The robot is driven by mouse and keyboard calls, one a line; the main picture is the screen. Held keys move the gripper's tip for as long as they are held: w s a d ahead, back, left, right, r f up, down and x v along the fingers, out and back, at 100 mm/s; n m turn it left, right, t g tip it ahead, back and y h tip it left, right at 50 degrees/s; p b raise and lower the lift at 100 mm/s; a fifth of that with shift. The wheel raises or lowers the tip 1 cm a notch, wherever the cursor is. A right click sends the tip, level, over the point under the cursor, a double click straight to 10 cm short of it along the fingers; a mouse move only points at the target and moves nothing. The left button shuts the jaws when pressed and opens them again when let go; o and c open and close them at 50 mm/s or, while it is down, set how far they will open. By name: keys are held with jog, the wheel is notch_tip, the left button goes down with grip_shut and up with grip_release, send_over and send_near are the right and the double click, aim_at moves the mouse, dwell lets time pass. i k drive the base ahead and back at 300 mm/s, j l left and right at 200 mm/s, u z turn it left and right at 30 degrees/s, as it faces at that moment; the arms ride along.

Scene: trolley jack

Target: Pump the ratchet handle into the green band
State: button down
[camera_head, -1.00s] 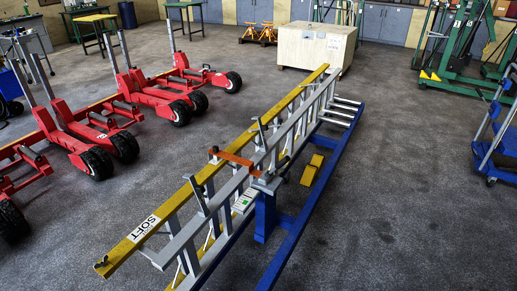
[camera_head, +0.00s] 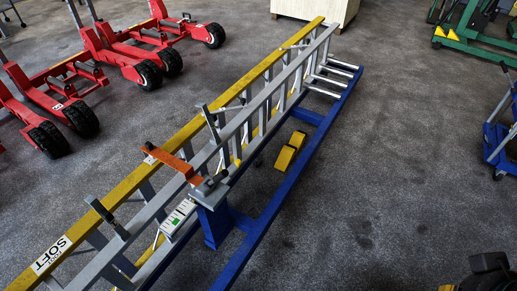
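The orange ratchet handle (camera_head: 172,165) is a flat bar lying across the yellow and grey rails of a long ladder-like frame. Its right end sits at a grey mount with a dark knob (camera_head: 206,187) above a blue post. Below that mount, a white scale plate (camera_head: 173,214) carries a small green band (camera_head: 176,220). I cannot make out a pointer on it. No gripper fingers can be made out, and nothing touches the handle. A dark shape with yellow bits is cut off at the lower right corner; I cannot tell what it is.
The frame rests on a long blue base (camera_head: 287,185). Red wheeled jacks (camera_head: 62,101) stand at the left, a wooden crate (camera_head: 314,9) at the back. Green equipment (camera_head: 478,33) and a blue trolley (camera_head: 499,140) are at the right. Floor right of the base is clear.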

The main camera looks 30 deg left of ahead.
aim_at(224, 173)
jog(key=i+z, duration=0.3)
jog(key=i, duration=0.6)
jog(key=i+j+z, duration=0.15)
jog(key=i+z, duration=0.15)
jog(key=i, duration=0.6)
jog(key=i+z, duration=0.1)
jog(key=i, duration=0.4)
jog(key=z, duration=5.35)
